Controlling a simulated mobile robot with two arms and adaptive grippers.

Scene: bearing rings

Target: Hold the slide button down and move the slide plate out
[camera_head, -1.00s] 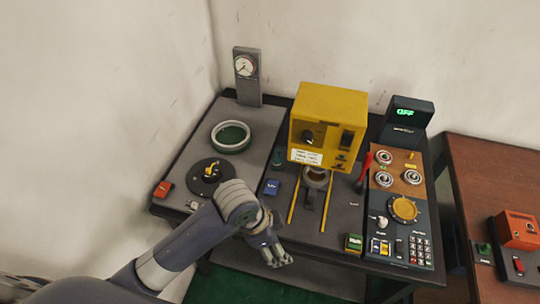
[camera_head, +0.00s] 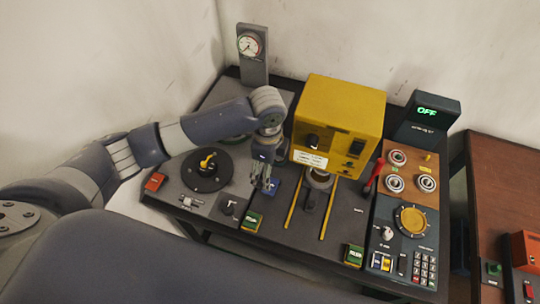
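My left gripper (camera_head: 264,184) points down over the middle of the table. Its fingertips are small and close to a blue button block (camera_head: 275,187), which they partly cover; I cannot tell whether they touch it. I cannot tell whether its fingers are open or shut. The slide plate (camera_head: 311,199) is a dark piece between two yellow rails, in front of the yellow press box (camera_head: 340,118). A round metal piece (camera_head: 319,179) sits at its back end, at the box's front edge. My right gripper is not in view.
A black disc with a yellow knob (camera_head: 207,170) and a red button (camera_head: 155,181) lie left of my gripper. Green buttons (camera_head: 251,221) (camera_head: 354,254) sit at the front edge. A red lever (camera_head: 374,173) and a control panel (camera_head: 409,246) stand right. The screen (camera_head: 427,112) reads OFF.

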